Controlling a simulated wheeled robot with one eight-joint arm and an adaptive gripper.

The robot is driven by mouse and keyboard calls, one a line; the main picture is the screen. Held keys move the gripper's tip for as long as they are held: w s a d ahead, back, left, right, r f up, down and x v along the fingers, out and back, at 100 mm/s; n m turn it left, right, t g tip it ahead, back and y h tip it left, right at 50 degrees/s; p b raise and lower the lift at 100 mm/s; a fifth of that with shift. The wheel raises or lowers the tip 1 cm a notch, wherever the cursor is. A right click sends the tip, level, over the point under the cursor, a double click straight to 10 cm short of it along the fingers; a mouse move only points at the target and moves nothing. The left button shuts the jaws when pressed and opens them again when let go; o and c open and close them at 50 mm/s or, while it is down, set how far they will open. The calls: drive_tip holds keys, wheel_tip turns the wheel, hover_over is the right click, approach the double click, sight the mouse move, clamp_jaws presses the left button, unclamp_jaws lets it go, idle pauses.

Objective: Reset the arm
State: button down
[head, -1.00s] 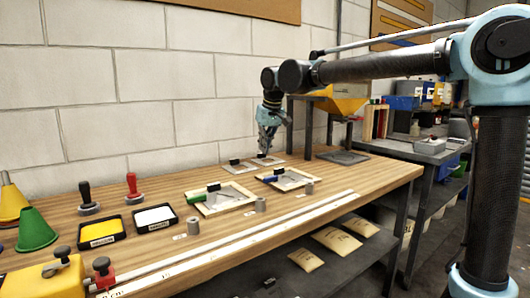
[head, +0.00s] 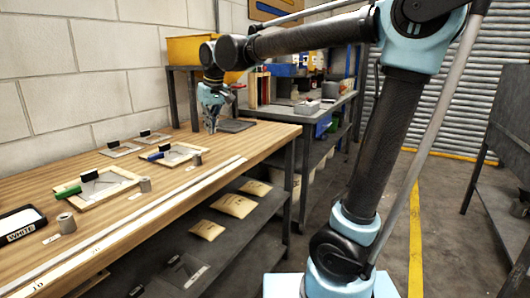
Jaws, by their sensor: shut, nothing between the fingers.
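My gripper (head: 212,122) hangs at the end of my arm, pointing down above the right end of the wooden workbench (head: 215,160). Its fingers are shut with nothing between them. It is in front of the dark grey plate (head: 235,126) near the bench's right end. My arm reaches from the right side of the head view, with its upper link nearly level. The fingertips are small in the picture, and their exact height above the bench is hard to judge.
Framed stencils (head: 98,188) with black handles lie on the bench beside small grey cylinders (head: 66,223). A white pad (head: 18,222) is at the left. A yellow bin (head: 190,48) stands behind the gripper. Tan packets (head: 234,205) lie on the lower shelf. Open floor with a yellow line (head: 416,215) is at right.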

drive_tip(key=shift+m+h, duration=0.3)
drive_tip(key=shift+m, duration=0.6)
drive_tip(key=d+f, duration=0.1)
drive_tip(key=d, duration=0.3)
drive_tip(key=d+f, duration=0.1)
drive_tip(key=d, duration=0.3)
drive_tip(key=s+d+f, duration=0.1)
drive_tip(key=d, duration=0.4)
drive_tip(key=shift+d+f, duration=0.1)
drive_tip(key=shift+f, duration=0.3)
drive_tip(key=s+d+f+m, duration=0.1)
drive_tip(key=s+d+f, duration=0.15)
drive_tip(key=d, duration=0.45)
drive_tip(key=s+d+f+m, duration=0.1)
drive_tip(key=s+d+f, duration=0.1)
drive_tip(key=d+f, duration=0.3)
drive_tip(key=s+d+f+m+h, duration=0.1)
drive_tip(key=s+d+f+m, duration=0.2)
drive_tip(key=s+d+f, duration=1)
drive_tip(key=shift+s+d+f+m+g+h, duration=0.3)
drive_tip(key=shift+d+f+m, duration=0.1)
drive_tip(key=shift+f, duration=0.1)
